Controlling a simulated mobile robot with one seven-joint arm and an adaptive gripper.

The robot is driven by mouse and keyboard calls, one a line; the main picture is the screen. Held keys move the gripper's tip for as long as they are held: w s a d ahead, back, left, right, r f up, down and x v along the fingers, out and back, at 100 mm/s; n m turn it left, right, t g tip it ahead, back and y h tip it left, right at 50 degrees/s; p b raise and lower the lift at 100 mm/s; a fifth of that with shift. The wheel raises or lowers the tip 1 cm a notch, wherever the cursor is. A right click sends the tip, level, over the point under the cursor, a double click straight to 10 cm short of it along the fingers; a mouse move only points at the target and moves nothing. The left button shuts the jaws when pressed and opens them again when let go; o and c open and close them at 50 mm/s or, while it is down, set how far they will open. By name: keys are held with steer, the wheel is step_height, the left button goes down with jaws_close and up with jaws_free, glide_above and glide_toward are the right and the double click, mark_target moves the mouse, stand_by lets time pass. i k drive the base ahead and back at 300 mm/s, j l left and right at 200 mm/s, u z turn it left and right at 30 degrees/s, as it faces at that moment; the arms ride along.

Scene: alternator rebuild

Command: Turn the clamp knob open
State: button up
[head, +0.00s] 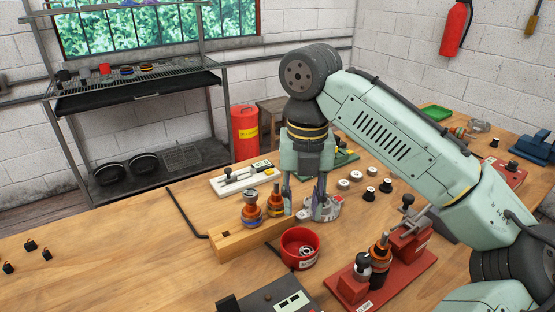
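My gripper (303,209) points down over the middle of the bench, with its two fingers apart and nothing clearly held between them. A grey metal part (326,208) is close to its right finger; I cannot tell whether they touch. A red fixture (415,272) stands at the front right, apart from my gripper. It carries a dark round knob (363,259) beside an orange-and-black upright piece (379,247). Another black knob (408,199) tops a metal rod near the fixture's back block. I cannot tell for certain which one is the clamp knob. The fixture's front label is too small to read surely.
A wooden block (237,243) with orange-collared tools lies left of my gripper. A red bowl (299,262) sits in front. Small white and black parts (369,194) stand behind the fixture. A dark box (270,300) is at the front edge. The left bench is mostly clear.

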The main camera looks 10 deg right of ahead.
mark_target(362, 271)
steer(key=k, duration=1.5)
